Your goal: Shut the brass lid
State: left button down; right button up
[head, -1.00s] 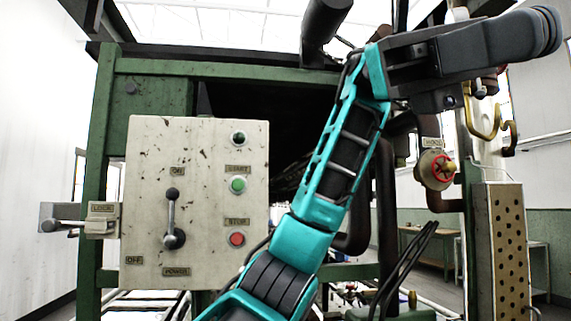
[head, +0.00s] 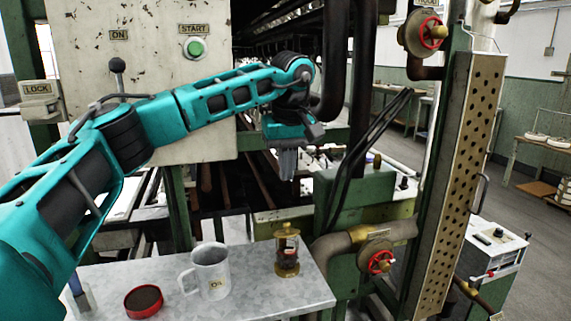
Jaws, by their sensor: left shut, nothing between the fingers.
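A small brass fitting with a glass-like middle (head: 287,256) stands upright on the right part of the grey metal tabletop (head: 240,303). Its brass top (head: 287,230) is small in the picture, and I cannot tell whether a lid there is open or shut. My left gripper (head: 288,175) points down above the brass fitting in the picture, clearly apart from it. Its fingers are together and hold nothing.
A grey mug-like can marked oil (head: 211,273) and a round red tin with dark contents (head: 143,301) stand left of the brass fitting. A red valve wheel (head: 381,262) on a pipe is to its right. The control panel (head: 80,60) is behind my left arm.

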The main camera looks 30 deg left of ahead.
aim_at(288, 224)
pick_arm(q)
jog(key=f, duration=0.9)
jog(key=shift+w+a+f, duration=0.15)
jog(key=shift+a+f, duration=0.05)
jog(key=shift+d+f, duration=0.15)
jog(key=shift+f, duration=0.3)
jog(key=shift+f, duration=0.1)
jog(key=shift+s+d+f+t+y+b, duration=0.15)
jog(key=shift+s+f+t+y+b, duration=0.15)
jog(key=shift+t+y+b, duration=0.3)
jog(key=shift+s+d+f+t+y+b, duration=0.15)
jog(key=shift+d+t+y+b, duration=0.2)
jog(key=shift+y+b, duration=0.15)
jog(key=shift+s+d+f, duration=0.45)
jog(key=shift+f, duration=0.05)
jog(key=shift+r, duration=0.1)
